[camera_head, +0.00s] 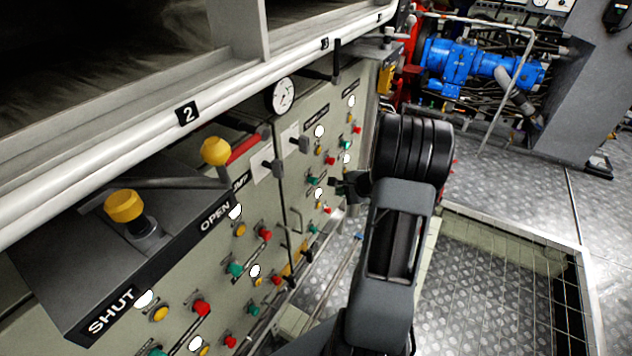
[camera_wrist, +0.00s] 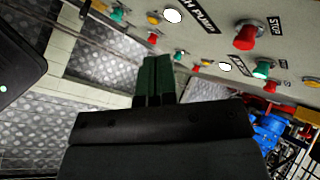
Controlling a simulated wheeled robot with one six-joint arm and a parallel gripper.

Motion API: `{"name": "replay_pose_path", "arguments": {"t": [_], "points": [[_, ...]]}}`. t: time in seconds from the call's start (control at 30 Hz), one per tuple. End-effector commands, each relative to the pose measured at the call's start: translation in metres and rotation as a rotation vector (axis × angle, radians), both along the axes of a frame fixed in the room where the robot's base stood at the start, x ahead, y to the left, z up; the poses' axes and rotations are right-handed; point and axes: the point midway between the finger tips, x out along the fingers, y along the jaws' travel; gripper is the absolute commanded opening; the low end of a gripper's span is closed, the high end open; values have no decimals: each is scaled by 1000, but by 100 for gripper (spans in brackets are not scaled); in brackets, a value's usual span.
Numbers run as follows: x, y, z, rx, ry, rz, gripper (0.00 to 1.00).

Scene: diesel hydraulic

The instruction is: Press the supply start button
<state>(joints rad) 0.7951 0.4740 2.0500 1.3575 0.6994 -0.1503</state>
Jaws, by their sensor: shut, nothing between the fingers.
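The grey control panel (camera_head: 258,205) carries rows of red, green and yellow push buttons. In the wrist view, a red button (camera_wrist: 246,37) sits beside a STOP label, and a green button (camera_wrist: 262,67) sits below it beside a tilted label that is hard to read. I cannot tell which button is the supply start; no supply label is legible. My gripper (camera_head: 338,188) is in front of the panel's far section, its fingers near the buttons there; contact cannot be told. Its dark green fingers (camera_wrist: 157,68) are together and empty in the wrist view, with buttons above and right.
A black lever (camera_head: 300,143) and a pressure gauge (camera_head: 283,96) stand out along the panel top. Yellow-knobbed levers (camera_head: 124,206) project at the near left. Blue machinery (camera_head: 470,65) stands at the back. Diamond-plate floor (camera_head: 520,165) is open on the right, beside a railed grating.

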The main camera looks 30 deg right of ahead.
Motion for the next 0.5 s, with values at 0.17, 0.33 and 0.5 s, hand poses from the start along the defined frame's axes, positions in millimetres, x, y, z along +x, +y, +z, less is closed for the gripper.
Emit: {"name": "replay_pose_path", "arguments": {"t": [0.17,0.33,0.5], "points": [[20,11,1,-1,0,2,0],[34,18,-1,-1,0,1,0],[43,23,0,-1,-1,0,0]]}}
